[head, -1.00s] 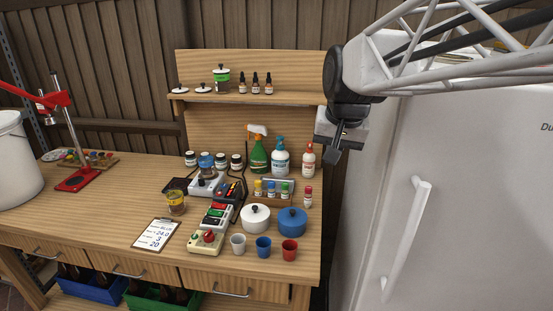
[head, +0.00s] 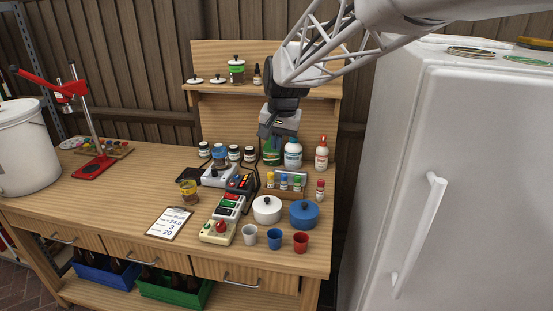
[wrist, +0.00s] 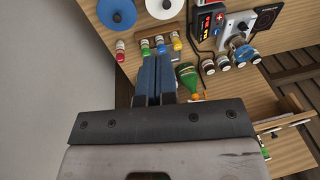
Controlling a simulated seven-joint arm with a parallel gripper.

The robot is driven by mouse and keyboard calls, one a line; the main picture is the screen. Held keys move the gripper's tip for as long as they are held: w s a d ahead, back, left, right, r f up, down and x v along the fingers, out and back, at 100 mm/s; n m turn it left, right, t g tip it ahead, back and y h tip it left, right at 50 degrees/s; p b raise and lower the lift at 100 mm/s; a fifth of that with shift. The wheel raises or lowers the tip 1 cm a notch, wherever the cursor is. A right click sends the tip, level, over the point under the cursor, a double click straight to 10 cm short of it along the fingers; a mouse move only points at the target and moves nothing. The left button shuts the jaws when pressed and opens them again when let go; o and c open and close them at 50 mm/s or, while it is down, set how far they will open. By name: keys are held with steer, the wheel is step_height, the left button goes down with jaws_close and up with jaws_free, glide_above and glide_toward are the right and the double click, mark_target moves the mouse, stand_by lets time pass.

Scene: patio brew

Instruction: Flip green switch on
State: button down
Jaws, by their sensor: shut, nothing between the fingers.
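A white switch strip (head: 229,206) lies on the workbench, with a green switch (head: 227,205) and a red one on its top. The picture is too small to tell which way the green switch is set. The switch strip cannot be made out there.
Behind the strip are a black-and-red meter (head: 240,183) and a white scale (head: 218,176). White and blue pots (head: 304,214) and several small cups stand to the right. A beige control box (head: 217,232) is in front.

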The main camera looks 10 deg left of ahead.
steer(key=g, duration=0.1)
glide_above(223, 201)
steer(key=d, duration=0.2)
step_height(223, 201, down, 11)
steer(key=shift+a, duration=0.15)
steer(key=shift+f, duration=0.15)
steer(key=f, duration=0.4)
steer(key=a+f, duration=0.1)
steer(key=f, duration=0.9)
steer(key=shift+a, duration=0.35)
steer(key=shift+a+f, duration=0.1)
steer(key=shift+d, duration=0.2)
steer(key=shift+d+r, duration=0.3)
steer(key=shift+d, duration=0.25)
steer(key=shift+r, duration=0.15)
step_height(223, 201, up, 14)
steer(key=a, duration=0.1)
steer(key=shift+a, duration=0.35)
stand_by(0.4)
